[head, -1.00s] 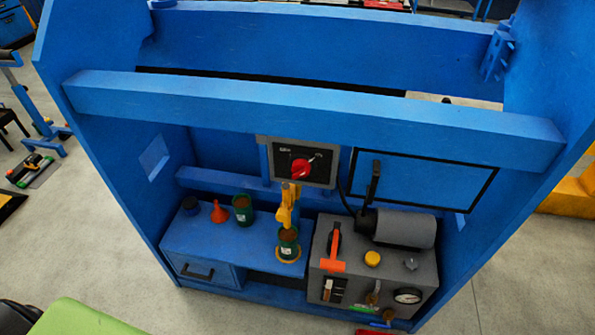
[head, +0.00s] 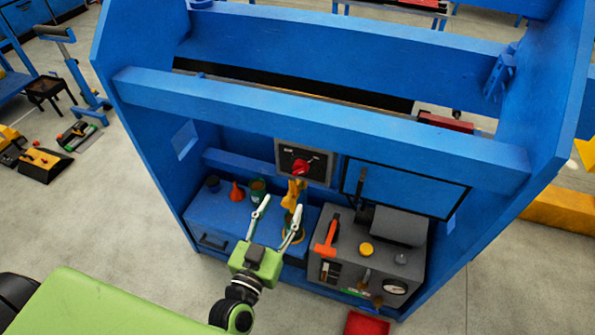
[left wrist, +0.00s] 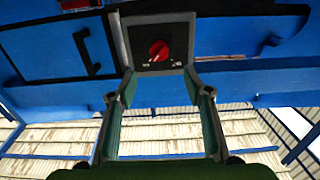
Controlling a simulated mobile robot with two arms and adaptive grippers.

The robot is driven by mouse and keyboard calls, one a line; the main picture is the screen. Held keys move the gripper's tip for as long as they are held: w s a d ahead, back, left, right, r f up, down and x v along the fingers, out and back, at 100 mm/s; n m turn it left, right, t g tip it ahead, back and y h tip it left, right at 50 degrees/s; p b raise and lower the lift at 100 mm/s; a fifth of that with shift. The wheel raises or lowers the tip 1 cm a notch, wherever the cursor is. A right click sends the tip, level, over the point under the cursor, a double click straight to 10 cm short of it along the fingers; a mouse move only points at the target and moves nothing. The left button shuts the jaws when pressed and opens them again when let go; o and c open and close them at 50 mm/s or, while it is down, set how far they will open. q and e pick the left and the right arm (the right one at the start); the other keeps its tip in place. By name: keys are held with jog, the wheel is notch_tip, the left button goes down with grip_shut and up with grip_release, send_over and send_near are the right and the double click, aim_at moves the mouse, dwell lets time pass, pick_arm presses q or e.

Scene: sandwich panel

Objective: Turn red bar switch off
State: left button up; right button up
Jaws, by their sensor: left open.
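The red switch (head: 300,168) sits on a dark plate in a grey-framed panel (head: 326,178) under the blue cross beam. It also shows in the left wrist view (left wrist: 159,50), upper middle, with small white marks on both sides. Its exact setting is too small to read. My left gripper (head: 281,207) is open and empty, in front of and below the panel in the head view. In the left wrist view its two fingers (left wrist: 159,72) point toward the panel, one on each side of the switch's line, apart from it. My right gripper is not in view.
A grey machine box (head: 345,245) with an orange-handled lever (head: 327,238) is to the right. A funnel (head: 237,192) and cans stand left. The blue beam (head: 330,120) overhangs the panel.

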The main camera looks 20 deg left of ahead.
aim_at(298, 174)
pick_arm(q)
jog(key=w, duration=0.4)
jog(key=w+p, duration=0.1)
jog(key=w, duration=0.3)
jog(key=w+p, duration=0.1)
jog(key=w, duration=0.3)
jog(key=shift+w+d, duration=0.15)
jog(key=shift+d, duration=0.1)
jog(key=c, duration=1.1)
